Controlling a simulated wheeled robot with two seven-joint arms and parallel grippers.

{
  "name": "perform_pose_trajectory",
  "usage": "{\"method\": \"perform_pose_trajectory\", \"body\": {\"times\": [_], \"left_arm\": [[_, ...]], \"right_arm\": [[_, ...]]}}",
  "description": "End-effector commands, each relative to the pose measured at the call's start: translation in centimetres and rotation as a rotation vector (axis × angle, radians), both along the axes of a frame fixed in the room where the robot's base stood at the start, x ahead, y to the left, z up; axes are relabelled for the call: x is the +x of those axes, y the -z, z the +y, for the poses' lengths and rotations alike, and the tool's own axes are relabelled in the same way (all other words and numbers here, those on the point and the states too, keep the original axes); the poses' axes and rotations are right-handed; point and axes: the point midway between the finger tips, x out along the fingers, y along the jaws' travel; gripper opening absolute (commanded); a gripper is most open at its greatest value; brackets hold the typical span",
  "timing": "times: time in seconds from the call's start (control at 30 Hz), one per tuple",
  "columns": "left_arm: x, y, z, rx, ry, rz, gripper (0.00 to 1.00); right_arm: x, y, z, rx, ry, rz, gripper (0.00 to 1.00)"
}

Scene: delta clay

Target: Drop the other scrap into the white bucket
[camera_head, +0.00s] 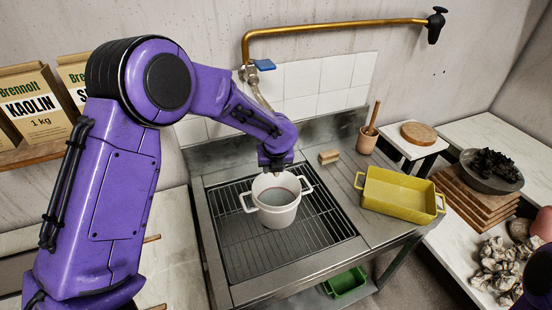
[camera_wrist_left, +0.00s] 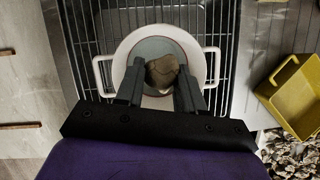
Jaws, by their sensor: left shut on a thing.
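The white bucket (camera_head: 277,213) stands upright on the sink grate, with a handle on each side and grey-looking contents inside. Its rim and handles also show in the left wrist view (camera_wrist_left: 212,66). My left gripper (camera_head: 277,168) is over the bucket, at its back rim in the head view. In the left wrist view my left gripper (camera_wrist_left: 160,75) is shut on a brownish, lumpy scrap (camera_wrist_left: 163,70), which shows against the bucket's opening. The scrap is hidden in the head view. How high it is above the contents I cannot tell. My right gripper is not in view.
A yellow tub (camera_head: 400,192) stands on the steel drainboard right of the bucket, with a small wooden-backed brush (camera_head: 329,156) behind. A brass pipe (camera_head: 330,29) runs above the sink. Pale lumps (camera_head: 497,268) lie at the right. The grate (camera_head: 245,255) in front of the bucket is clear.

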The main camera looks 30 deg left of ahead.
Motion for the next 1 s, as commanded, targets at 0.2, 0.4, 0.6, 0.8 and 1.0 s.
{"method": "perform_pose_trajectory", "body": {"times": [0.2, 0.4, 0.6, 0.8, 1.0], "left_arm": [[-0.4, 1.5, 0.8, 0.001, -0.013, 0.000, 0.06], [-0.5, 4.8, 1.0, 0.001, -0.016, -0.002, 0.06], [-0.4, 6.1, 0.9, 0.000, -0.014, -0.003, 0.06], [-0.4, 5.9, 0.8, 0.001, -0.013, -0.003, 0.06], [-0.4, 5.9, 0.8, 0.000, -0.013, -0.002, 0.67]], "right_arm": [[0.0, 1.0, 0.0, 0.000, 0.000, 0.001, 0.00], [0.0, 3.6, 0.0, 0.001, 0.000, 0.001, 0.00], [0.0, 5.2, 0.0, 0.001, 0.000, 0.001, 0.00], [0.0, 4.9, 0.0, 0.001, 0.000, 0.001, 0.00], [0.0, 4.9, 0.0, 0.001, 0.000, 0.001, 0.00]]}}
